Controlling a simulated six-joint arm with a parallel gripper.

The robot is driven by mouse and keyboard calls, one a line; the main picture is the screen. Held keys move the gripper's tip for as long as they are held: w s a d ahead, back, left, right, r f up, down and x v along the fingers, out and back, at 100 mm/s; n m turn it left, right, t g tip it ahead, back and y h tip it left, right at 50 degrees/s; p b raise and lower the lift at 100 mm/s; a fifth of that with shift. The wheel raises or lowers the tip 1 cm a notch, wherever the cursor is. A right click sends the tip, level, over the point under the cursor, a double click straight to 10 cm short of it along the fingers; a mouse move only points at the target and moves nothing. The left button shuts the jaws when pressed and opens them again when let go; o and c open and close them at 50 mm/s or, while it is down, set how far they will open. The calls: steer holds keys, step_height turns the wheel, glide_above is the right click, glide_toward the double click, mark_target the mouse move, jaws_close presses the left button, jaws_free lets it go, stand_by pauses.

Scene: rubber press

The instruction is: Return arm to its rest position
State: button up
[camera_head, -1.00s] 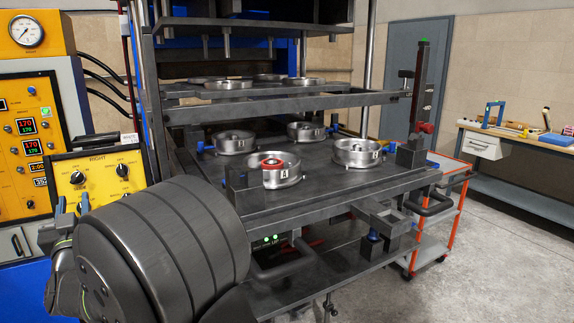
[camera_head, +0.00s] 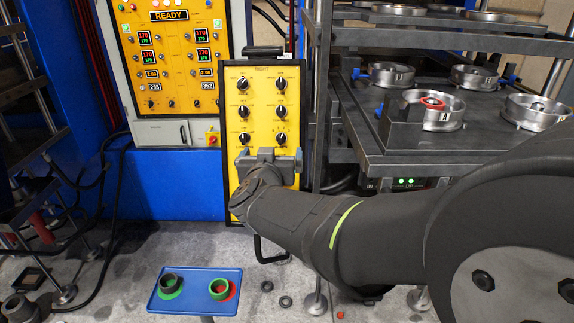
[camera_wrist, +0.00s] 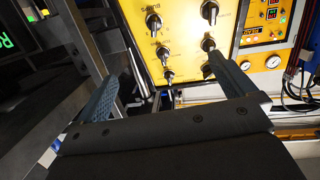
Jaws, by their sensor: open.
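My gripper (camera_head: 268,157) is at the end of my dark arm, which reaches in from the right in the head view. It is in front of the lower part of a yellow panel with black knobs (camera_head: 262,112). In the wrist view my gripper (camera_wrist: 163,78) shows two fingers spread wide apart with nothing between them. The yellow panel fills the background there too (camera_wrist: 188,42). I cannot tell the exact gap between the fingertips and the panel.
A press (camera_head: 352,135) stands at the right with several round metal moulds, one holding a red ring (camera_head: 432,103). A blue tray (camera_head: 195,303) with two rings is low in front. An orange control cabinet (camera_head: 178,68) stands behind. Small rings lie on the floor.

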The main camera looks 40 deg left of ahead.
steer(key=s+d+f+g+h, duration=0.1)
steer(key=s+d+f+g, duration=0.1)
steer(key=s+d+f, duration=0.3)
steer(key=w+d+x, duration=0.1)
steer(key=x, duration=0.9)
steer(key=shift+r+g, duration=0.25)
steer(key=shift+g, duration=0.05)
stand_by(0.7)
steer(key=v, duration=1)
steer(key=shift+w+f, duration=0.15)
steer(key=shift+w, duration=0.05)
steer(key=x, duration=0.6)
steer(key=shift+a, duration=0.15)
stand_by(0.7)
steer(key=shift+w, duration=0.1)
